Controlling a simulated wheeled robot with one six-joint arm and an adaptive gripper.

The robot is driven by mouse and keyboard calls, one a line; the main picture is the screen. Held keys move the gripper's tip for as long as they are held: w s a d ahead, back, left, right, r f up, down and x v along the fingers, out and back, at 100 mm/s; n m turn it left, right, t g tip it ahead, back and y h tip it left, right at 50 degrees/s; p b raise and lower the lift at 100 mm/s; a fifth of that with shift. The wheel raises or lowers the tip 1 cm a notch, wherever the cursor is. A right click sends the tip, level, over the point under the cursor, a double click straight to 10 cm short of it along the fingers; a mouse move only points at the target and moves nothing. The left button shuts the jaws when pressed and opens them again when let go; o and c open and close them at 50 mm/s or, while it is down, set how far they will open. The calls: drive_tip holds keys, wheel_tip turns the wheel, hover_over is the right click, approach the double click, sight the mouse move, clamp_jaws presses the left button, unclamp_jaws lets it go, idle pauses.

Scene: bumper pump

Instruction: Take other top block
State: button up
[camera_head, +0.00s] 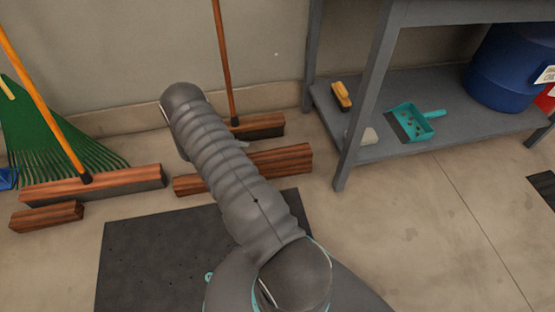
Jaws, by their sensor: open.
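A long reddish-brown wooden block (285,161) lies on the floor near the wall, in the middle of the view. My arm crosses in front of it and hides its middle. A shorter wooden block (46,216) lies on the floor at the far left, in front of a broom head. I cannot tell which is the top block, and no clear stack shows. My gripper (243,145) is mostly hidden behind my arm. Only a small grey part shows, just behind the long block. The gripper is open, and I see nothing held in it.
A broom (92,185) and a green rake (60,130) lean at the left. Another broom (260,127) stands behind the long block. A grey shelf (450,138) at the right holds a teal dustpan (415,122), a brush (341,96) and a blue drum (510,65). A dark mat (150,260) covers the front floor.

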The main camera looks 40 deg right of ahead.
sight(266, 156)
drive_tip(key=shift+x, duration=3)
drive_tip(key=shift+s+a, duration=0.1)
drive_tip(key=shift+s, duration=0.1)
clamp_jaws()
